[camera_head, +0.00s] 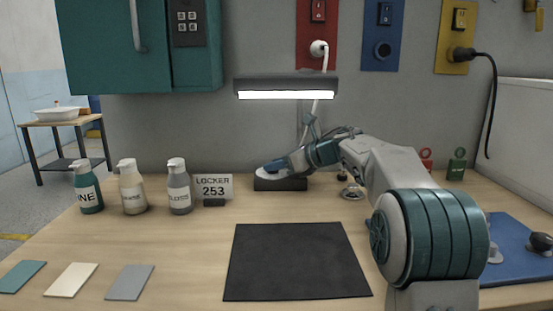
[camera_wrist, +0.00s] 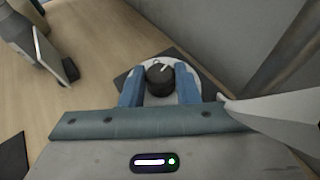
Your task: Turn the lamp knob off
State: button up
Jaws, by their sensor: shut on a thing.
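The lamp (camera_head: 286,86) hangs over the bench and its tube glows white. Its dark base (camera_head: 281,184) stands on the bench against the back wall. My gripper (camera_head: 275,167) reaches down to this base from the right. In the wrist view, the black knob (camera_wrist: 159,79) with a white pointer mark sits on a pale round plate (camera_wrist: 184,68). The blue fingers of my gripper (camera_wrist: 160,86) stand on either side of the knob, shut on it. The pointer slants to the upper right in that view. In the head view the knob is hidden by my gripper.
A locker sign (camera_head: 213,187) and several pump bottles (camera_head: 180,190) stand left of the base. A black mat (camera_head: 297,261) lies in front. A blue mat (camera_head: 510,250) is at the right. Wall switches (camera_head: 318,12) are above. Bare bench lies between the bottles and mat.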

jog(key=shift+n+g, duration=0.4)
jog(key=shift+g, duration=0.1)
jog(key=o, duration=1)
jog(key=shift+c, duration=0.2)
jog(key=p+v, duration=0.2)
jog(key=v, duration=1.1)
jog(key=shift+s+d+p, duration=0.2)
jog(key=shift+d+p, duration=0.15)
